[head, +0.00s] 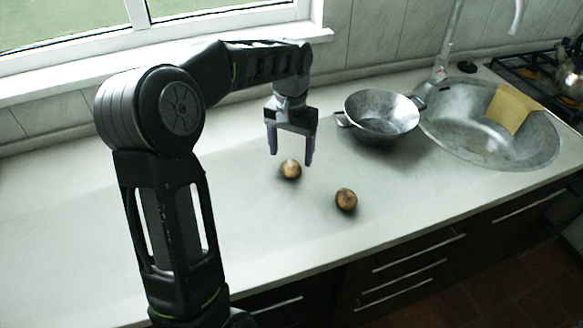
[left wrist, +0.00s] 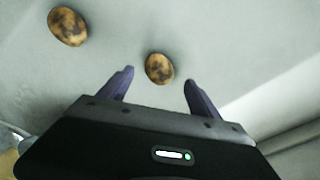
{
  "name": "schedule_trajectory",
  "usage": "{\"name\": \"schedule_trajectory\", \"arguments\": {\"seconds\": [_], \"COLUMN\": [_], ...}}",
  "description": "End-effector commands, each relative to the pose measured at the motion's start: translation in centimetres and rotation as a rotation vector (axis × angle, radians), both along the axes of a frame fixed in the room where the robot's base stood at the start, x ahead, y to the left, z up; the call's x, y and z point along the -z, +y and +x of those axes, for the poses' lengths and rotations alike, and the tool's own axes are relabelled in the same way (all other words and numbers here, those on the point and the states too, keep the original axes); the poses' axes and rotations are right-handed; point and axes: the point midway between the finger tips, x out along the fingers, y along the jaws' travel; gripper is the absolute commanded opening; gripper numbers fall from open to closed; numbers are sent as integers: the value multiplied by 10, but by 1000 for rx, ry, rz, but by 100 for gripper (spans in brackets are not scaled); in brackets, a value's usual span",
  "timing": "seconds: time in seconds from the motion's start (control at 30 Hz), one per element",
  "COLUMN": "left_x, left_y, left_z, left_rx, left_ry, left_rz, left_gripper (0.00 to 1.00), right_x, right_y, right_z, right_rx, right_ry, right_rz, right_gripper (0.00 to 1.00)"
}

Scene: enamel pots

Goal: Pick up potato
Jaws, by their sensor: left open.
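Two brown potatoes lie on the pale countertop. One potato (head: 291,169) is just below my left gripper (head: 290,158); in the left wrist view this potato (left wrist: 159,68) shows between and beyond the two fingertips (left wrist: 160,78). The other potato (head: 346,200) lies to the right and nearer the front edge; it shows at the upper left of the left wrist view (left wrist: 67,26). My left gripper points down with its purple fingers apart, and nothing is held. Whether the fingers reach beside the near potato is hard to tell. My right gripper is not seen.
A grey enamel pot (head: 382,116) with side handles stands right of the gripper. Beyond it are a sink (head: 456,125) with a yellow cloth (head: 512,108), and a stove with a kettle (head: 570,72). The countertop (head: 245,235) is clear left of and in front of the potatoes.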

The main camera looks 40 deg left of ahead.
Motion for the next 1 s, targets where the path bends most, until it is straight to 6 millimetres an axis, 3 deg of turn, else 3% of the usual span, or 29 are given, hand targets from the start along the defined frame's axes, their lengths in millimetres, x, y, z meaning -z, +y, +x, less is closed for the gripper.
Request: {"name": "schedule_trajectory", "arguments": {"seconds": [0.33, 0.97, 1.0], "left_x": [44, 46, 46], "left_y": [-1, -1, -1], "left_z": [-1, 0, 0], "left_rx": [-1, 0, 0], "left_ry": [1, -1, -1], "left_rz": [0, 0, 0], "left_gripper": [72, 72, 69], "right_x": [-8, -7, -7], "right_y": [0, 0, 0], "right_z": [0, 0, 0], "right_rx": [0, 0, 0], "right_ry": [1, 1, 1], "right_rz": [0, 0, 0], "right_gripper": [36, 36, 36]}}
